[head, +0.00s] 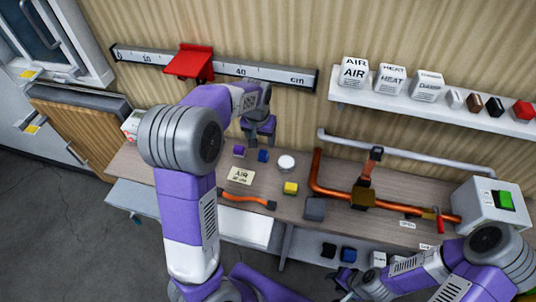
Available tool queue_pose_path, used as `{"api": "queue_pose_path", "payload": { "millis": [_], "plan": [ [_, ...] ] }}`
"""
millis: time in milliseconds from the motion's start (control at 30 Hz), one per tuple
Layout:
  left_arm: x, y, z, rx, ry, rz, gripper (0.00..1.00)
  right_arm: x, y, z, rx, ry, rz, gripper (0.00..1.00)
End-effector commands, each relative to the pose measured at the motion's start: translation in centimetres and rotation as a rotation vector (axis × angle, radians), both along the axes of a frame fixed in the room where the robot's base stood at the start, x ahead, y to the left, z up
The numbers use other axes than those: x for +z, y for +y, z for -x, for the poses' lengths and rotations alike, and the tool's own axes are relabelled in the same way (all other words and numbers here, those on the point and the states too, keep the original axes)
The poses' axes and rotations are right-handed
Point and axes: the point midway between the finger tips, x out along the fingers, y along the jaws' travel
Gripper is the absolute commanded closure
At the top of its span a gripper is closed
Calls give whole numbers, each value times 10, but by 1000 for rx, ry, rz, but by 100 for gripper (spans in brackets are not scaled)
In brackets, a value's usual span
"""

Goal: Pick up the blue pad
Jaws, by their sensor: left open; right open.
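A small blue pad (263,156) lies on the wooden bench, between a purple pad (239,151) and a white round piece (286,163). My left gripper (259,138) is open and points down just behind the blue pad in the picture; nothing shows between its fingers. Its height above the bench is hard to tell. A second, dark blue block (348,254) sits on the lower shelf beside a black block (328,250). My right gripper (345,282) is at the bottom, near that shelf, partly hidden by its arm; it appears empty.
A yellow block (291,187), a grey block (315,208), an AIR card (241,175) and an orange hose (247,200) lie on the bench. A copper pipe (330,190) with a valve runs right to a box with a green button (505,200). A ruler rail (290,77) spans the wall.

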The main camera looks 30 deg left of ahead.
Motion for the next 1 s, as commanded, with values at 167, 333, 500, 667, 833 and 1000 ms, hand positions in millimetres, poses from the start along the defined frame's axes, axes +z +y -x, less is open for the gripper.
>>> {"api": "queue_pose_path", "payload": {
  "millis": [167,333,500,667,833,1000],
  "plan": [
    [-25,0,0,0,0,0,34,-24,0,-1,0,-1,0,57],
    [-38,0,-1,-1,3,-1,34,-30,0,-1,0,-1,0,57],
    [-53,1,-3,0,2,0,34,-34,0,-1,0,-1,0,57],
    [-72,1,-3,0,4,0,34,-41,0,-1,-1,-2,0,57],
    [-97,2,-6,0,2,-1,34,-49,0,-1,-1,-2,0,57],
    [-101,2,-8,0,1,0,34,-49,0,-1,-1,-2,0,57]
  ]
}}
